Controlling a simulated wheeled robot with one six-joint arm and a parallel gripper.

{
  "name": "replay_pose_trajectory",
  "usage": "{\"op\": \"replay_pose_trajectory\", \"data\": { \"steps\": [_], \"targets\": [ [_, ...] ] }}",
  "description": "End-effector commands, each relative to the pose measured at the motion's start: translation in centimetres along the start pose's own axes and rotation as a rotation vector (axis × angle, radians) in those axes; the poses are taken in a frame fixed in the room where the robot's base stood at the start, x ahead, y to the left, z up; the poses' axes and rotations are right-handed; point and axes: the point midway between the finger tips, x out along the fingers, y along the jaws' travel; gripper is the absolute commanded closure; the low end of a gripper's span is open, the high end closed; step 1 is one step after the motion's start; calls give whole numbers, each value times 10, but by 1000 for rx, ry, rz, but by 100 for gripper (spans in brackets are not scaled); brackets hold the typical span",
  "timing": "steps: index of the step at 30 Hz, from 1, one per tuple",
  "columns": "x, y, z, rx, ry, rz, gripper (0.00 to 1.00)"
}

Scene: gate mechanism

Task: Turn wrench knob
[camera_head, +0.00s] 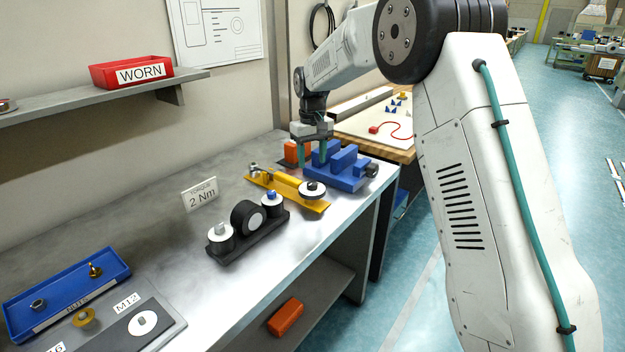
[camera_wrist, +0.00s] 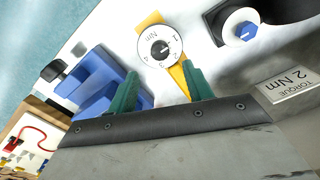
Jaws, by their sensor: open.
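A yellow torque wrench (camera_head: 291,192) lies on the grey bench. Its round knob (camera_head: 312,189) has a white dial face with a dark centre and sits at the wrench's near right end. In the wrist view the knob (camera_wrist: 160,47) shows numbers and "Nm" around its face; its exact setting is too small to tell. My gripper (camera_head: 312,156) points down with two teal fingers, open and empty. In the wrist view the knob appears just beyond the gap between the fingertips (camera_wrist: 159,74), apart from both. Part of the yellow body is hidden behind a finger.
A blue vise (camera_head: 345,168) stands close to the wrench, with an orange block (camera_head: 297,152) behind. A black stand with rollers (camera_head: 248,217) lies nearer. A sign (camera_head: 200,195) reads "TORQUE 2 Nm". A blue nut tray (camera_head: 110,262) is at the left. The bench's front edge is clear.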

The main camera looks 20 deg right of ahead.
Motion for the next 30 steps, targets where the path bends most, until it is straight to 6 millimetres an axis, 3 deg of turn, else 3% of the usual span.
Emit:
{"op": "replay_pose_trajectory", "data": {
  "steps": [15,26,30],
  "targets": [
    [70,0,0,0,-2,0,49],
    [76,0,0,0,0,0,49],
    [76,0,0,0,0,0,88]
  ]
}}
